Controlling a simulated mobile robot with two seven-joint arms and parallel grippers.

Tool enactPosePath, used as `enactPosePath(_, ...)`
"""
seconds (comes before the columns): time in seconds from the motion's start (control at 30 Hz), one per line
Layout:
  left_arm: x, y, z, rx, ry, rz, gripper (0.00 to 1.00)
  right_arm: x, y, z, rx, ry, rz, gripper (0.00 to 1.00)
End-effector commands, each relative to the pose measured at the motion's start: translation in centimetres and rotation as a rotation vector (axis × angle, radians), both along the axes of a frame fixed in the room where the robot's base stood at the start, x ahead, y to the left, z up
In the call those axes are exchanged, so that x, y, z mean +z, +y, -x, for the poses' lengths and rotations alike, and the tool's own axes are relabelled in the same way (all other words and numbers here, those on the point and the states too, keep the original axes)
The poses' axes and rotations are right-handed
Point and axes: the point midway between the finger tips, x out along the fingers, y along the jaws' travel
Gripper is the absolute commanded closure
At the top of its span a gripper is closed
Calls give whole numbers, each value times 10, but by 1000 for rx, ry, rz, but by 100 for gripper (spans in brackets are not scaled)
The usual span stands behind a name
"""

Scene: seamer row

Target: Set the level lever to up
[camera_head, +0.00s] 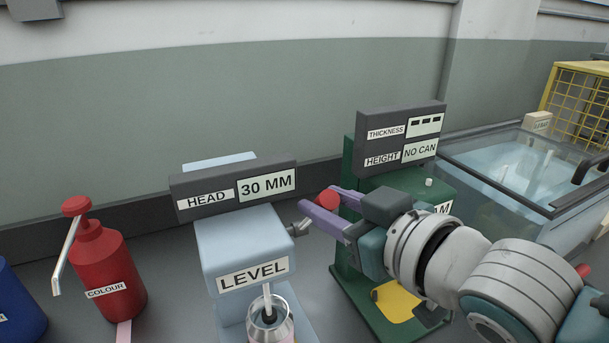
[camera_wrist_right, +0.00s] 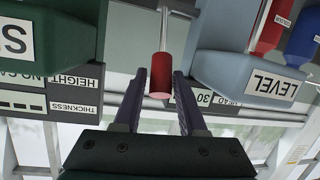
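The level lever has a red cylindrical knob (camera_head: 328,200) on a thin metal rod. It comes off a metal pivot (camera_head: 298,228) on the right side of the pale blue LEVEL box (camera_head: 240,243). My right gripper (camera_head: 317,197) reaches in from the right with its purple fingers around the knob. In the right wrist view the knob (camera_wrist_right: 160,84) lies between the two fingers (camera_wrist_right: 160,76), with a gap on each side, so the gripper is open. Part of the rod is hidden in the head view. My left gripper is not in view.
The HEAD 30 MM display (camera_head: 235,187) stands above the box, and a can (camera_head: 271,325) is below it. A green gauge stand (camera_head: 350,290) with a THICKNESS display (camera_head: 400,137) is close on the right. A red COLOUR bottle (camera_head: 104,275) stands left. A glass-walled tank (camera_head: 505,165) is farther right.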

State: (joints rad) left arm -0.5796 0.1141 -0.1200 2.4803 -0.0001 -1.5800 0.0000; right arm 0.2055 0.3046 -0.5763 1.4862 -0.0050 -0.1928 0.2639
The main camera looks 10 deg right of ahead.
Motion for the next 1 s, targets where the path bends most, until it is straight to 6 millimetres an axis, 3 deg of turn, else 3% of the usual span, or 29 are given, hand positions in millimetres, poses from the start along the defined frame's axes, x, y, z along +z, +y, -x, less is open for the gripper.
enactPosePath(0.17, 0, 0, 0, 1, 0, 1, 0, 0, 0, 0, 0, 0, 0, 38)
enactPosePath(0.53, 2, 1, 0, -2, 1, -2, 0, 2, -4, 7, 0, 0, -1, 38)
enactPosePath(1.0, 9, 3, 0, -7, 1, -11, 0, 21, -36, 76, 0, 1, 0, 38)
